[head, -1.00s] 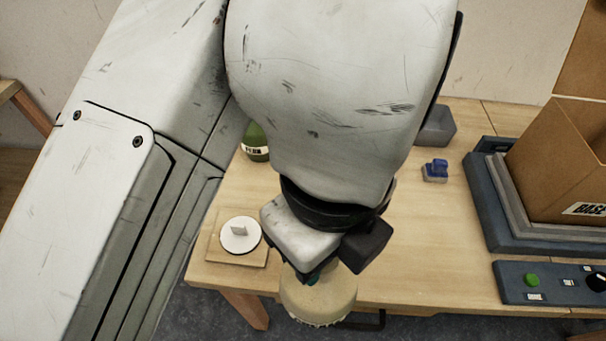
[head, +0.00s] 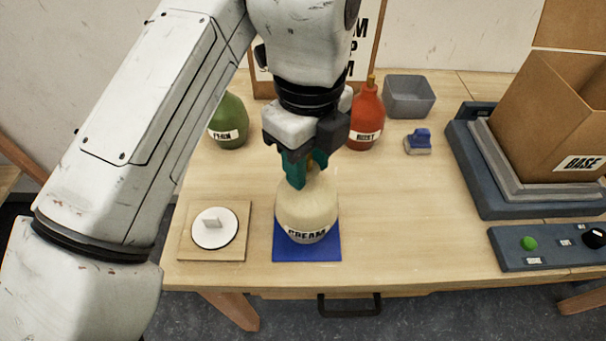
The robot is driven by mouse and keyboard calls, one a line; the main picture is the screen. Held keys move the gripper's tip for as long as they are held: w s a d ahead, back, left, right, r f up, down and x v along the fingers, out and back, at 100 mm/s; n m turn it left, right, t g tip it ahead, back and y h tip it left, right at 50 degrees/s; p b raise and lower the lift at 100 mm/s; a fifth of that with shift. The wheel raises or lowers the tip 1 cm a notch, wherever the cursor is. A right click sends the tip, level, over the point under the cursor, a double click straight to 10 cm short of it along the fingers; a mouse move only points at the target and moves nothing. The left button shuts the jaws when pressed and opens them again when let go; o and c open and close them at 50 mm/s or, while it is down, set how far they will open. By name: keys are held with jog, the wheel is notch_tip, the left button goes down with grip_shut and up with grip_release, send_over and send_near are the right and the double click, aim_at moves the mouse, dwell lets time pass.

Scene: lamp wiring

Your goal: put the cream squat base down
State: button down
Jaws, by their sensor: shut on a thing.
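The cream squat base (head: 306,213) is a round, cream-coloured body with a "CREAM" label on its front. It is upright over the blue mat (head: 281,254) near the table's front edge. Whether its bottom touches the mat I cannot tell for sure. My gripper (head: 305,172), with green fingers, comes down from above and is shut on the top of the cream base. The fingers partly hide its neck.
A wooden board with a white disc (head: 214,229) lies left of the mat. A green base (head: 229,122), a red base (head: 365,117), a grey bin (head: 409,96) and a blue brush-like thing (head: 418,141) stand behind. A cardboard box (head: 550,120) and control panel (head: 548,247) are at right.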

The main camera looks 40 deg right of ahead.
jog(key=shift+w+d+f+b, duration=0.3)
jog(key=shift+w+f+b, duration=0.1)
jog(key=shift+f, duration=0.2)
jog(key=shift+f+b, duration=1.4)
jog(key=shift+f, duration=0.1)
jog(key=shift+f, duration=0.2)
jog(key=c, duration=0.7)
grip_release()
notch_tip(320, 180, up, 12)
jog(key=p, duration=1)
jog(key=shift+r, duration=0.15)
